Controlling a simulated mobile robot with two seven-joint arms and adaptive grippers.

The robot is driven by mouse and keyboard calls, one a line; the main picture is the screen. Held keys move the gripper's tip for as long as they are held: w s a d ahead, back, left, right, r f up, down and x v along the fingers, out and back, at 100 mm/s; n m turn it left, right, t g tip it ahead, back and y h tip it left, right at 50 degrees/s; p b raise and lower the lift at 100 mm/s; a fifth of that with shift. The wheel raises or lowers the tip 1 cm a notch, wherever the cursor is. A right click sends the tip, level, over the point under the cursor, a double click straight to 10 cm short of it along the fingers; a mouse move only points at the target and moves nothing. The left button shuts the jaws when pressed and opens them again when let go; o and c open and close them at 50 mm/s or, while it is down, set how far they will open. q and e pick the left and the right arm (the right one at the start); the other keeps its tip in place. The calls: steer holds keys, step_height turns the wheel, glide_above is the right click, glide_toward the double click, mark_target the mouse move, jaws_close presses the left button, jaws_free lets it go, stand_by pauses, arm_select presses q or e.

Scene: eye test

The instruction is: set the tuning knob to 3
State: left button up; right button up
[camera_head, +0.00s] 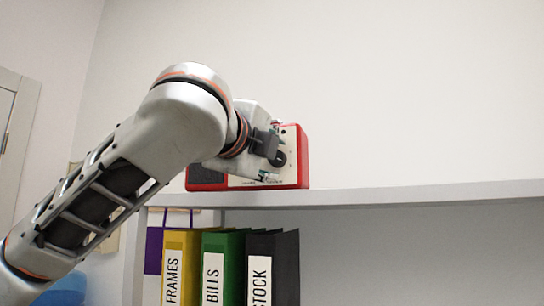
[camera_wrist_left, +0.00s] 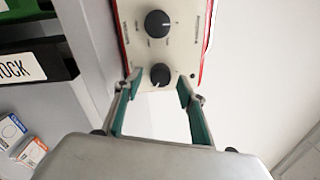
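A red radio (camera_head: 303,160) with a cream front stands on top of a grey shelf unit, partly hidden by my left arm. In the left wrist view its cream face (camera_wrist_left: 184,50) carries two dark round knobs with small print around them. One knob (camera_wrist_left: 158,23) is farther from my gripper. The other knob (camera_wrist_left: 160,75) lies between the fingertips of my left gripper (camera_wrist_left: 160,86). The gripper is open, with gaps seen on both sides of that knob. In the head view, my left gripper (camera_head: 271,152) is at the radio's front. The dial numbers are too small to read.
The shelf top (camera_head: 420,194) is clear to the right of the radio. Below it stand a yellow binder (camera_head: 183,240), a green binder (camera_head: 230,243) and a black binder (camera_head: 285,262). Small boxes (camera_wrist_left: 30,153) show at lower left in the wrist view.

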arm_select(q)
steer(key=v, duration=1.2)
stand_by(0.3)
